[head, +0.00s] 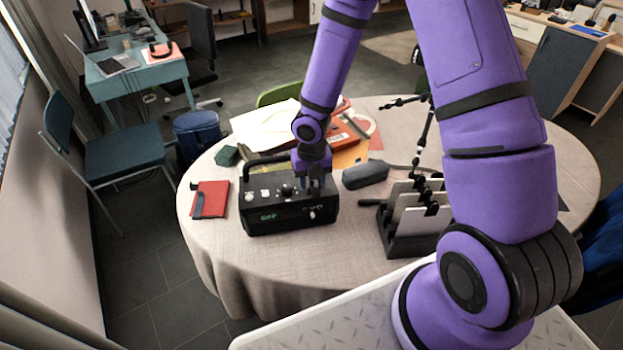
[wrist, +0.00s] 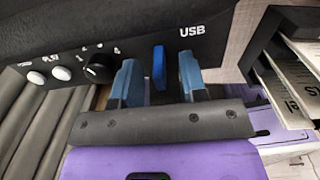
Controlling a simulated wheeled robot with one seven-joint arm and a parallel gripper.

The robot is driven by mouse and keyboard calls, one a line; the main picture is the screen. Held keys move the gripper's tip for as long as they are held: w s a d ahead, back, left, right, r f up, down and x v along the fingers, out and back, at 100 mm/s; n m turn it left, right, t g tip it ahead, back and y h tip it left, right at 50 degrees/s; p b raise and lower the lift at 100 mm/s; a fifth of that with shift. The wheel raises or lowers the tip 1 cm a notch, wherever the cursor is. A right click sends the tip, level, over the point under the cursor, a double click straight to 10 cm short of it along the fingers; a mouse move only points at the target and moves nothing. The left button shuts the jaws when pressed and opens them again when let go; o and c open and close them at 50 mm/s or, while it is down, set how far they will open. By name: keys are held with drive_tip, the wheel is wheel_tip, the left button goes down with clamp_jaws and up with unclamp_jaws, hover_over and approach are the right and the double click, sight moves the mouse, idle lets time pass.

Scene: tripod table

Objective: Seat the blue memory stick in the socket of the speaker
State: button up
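The black speaker (head: 262,222) stands on the round table, with knobs and a green display. Its panel (wrist: 70,40) fills the top of the wrist view, with a USB label. The blue memory stick (wrist: 158,68) projects from the panel beside that label, its far end against the socket area. How deep it sits is hidden. My gripper (wrist: 157,62) is open, with one finger on each side of the stick and a visible gap to both. In the head view my gripper (head: 316,183) is at the right part of the speaker; the stick cannot be made out there.
A dark rack (head: 402,245) with upright plates stands close on the right. A grey case (head: 365,174) lies behind it. A red notebook (head: 210,198) lies to the left, and papers and an orange-red box are behind the speaker. The tablecloth (head: 300,262) in front is clear.

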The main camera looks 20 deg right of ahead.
wheel_tip(320, 180, up, 11)
idle(0.7)
drive_tip(key=shift+f, duration=0.1)
drive_tip(key=s+d+r+m+t+h, duration=0.1)
drive_tip(key=s+d+r+m, duration=0.25)
drive_tip(key=r+m, duration=0.5)
drive_tip(key=s+d+r+m+t+h, duration=0.15)
drive_tip(key=s+r+m, duration=0.25)
drive_tip(key=r+m, duration=0.5)
drive_tip(key=s+d+r+m+t+y, duration=0.1)
drive_tip(key=s+r+m, duration=0.4)
drive_tip(key=s+m, duration=0.2)
drive_tip(key=s+d+r+m+t+y, duration=0.1)
drive_tip(key=s+r+m, duration=0.5)
drive_tip(key=s+m, duration=0.2)
drive_tip(key=shift+s+m+t, duration=0.25)
drive_tip(key=shift+m+t, duration=0.1)
drive_tip(key=shift+m, duration=0.3)
